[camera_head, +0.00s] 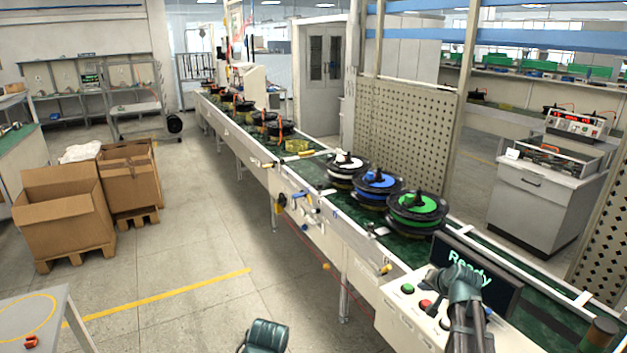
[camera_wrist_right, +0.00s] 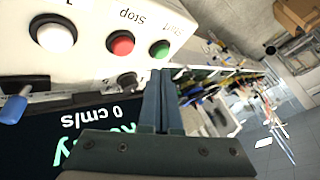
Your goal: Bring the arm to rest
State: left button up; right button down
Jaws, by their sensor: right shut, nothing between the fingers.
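My right gripper (camera_head: 460,278) is over the control panel (camera_head: 396,302) at the near end of the conveyor, in front of the display (camera_head: 490,272), which reads "Ready". In the right wrist view its fingers (camera_wrist_right: 160,98) are shut together with nothing between them. The green button (camera_wrist_right: 159,48), red button (camera_wrist_right: 121,42) and white button (camera_wrist_right: 56,36) lie beyond the fingertips. Contact with the panel cannot be told. A dark part of my left arm, its gripper end (camera_head: 265,336), shows at the bottom edge of the head view; its fingers are not clear.
Cardboard boxes (camera_head: 62,215) stand on the left floor. A grey table (camera_head: 72,322) is at lower left. The floor between is clear.

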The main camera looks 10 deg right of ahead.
jog(key=s+a+f+n+g, duration=0.1)
jog(key=s+a+n+g, duration=0.15)
jog(key=a, duration=0.45)
jog(key=s+a+f+n+g+y, duration=0.1)
jog(key=s+a+f+n, duration=0.15)
jog(key=a, duration=0.55)
jog(key=s+a+f+n+g, duration=0.1)
jog(key=s+a, duration=0.3)
jog(key=a, duration=0.3)
jog(key=s+a+n+g+h, duration=0.1)
jog(key=s+a+n+g, duration=0.1)
jog(key=s+a, duration=0.4)
jog(key=s+a+f+n+g+h, duration=0.1)
jog(key=s+a+n, duration=0.3)
jog(key=s, duration=0.7)
jog(key=shift+a+f+g+h, duration=0.2)
jog(key=shift+a+g+h, duration=0.1)
jog(key=shift+a+g, duration=0.65)
